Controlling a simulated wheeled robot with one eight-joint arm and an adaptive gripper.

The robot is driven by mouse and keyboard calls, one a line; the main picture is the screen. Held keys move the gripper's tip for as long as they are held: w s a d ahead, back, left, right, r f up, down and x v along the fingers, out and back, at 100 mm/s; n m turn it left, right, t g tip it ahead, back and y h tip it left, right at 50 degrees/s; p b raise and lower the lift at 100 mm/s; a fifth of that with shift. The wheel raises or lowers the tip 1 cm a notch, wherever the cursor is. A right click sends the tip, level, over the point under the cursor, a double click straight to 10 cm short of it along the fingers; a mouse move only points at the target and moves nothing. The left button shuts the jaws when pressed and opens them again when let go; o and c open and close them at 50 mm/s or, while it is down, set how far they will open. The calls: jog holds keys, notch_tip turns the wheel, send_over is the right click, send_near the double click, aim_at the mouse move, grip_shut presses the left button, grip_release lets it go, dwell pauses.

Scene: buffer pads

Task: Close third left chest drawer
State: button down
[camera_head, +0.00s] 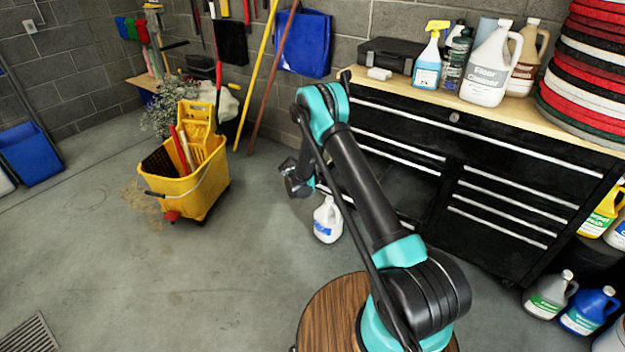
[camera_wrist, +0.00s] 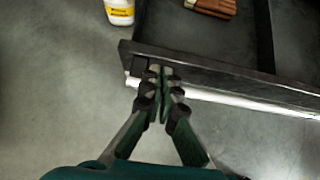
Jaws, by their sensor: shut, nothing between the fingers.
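The black chest (camera_head: 470,135) has drawers with silver handle strips; my arm covers part of its left column. A low left drawer (camera_head: 345,197) looks pulled out, partly hidden behind my arm. In the wrist view an open drawer (camera_wrist: 225,72) shows its dark front panel and silver handle strip (camera_wrist: 240,98); which drawer in the column it is, I cannot tell from this view. My gripper (camera_wrist: 162,75) is shut and empty, its fingertips at the left part of the drawer front, overlapping the handle strip. Contact is unclear.
A brown item (camera_wrist: 212,7) lies inside the drawer. A white jug (camera_head: 327,221) stands on the floor by the chest; a yellow-labelled bottle (camera_wrist: 119,11) shows beside the drawer. A yellow mop bucket (camera_head: 190,180) stands left. Floor between is clear.

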jog(key=shift+x, duration=0.75)
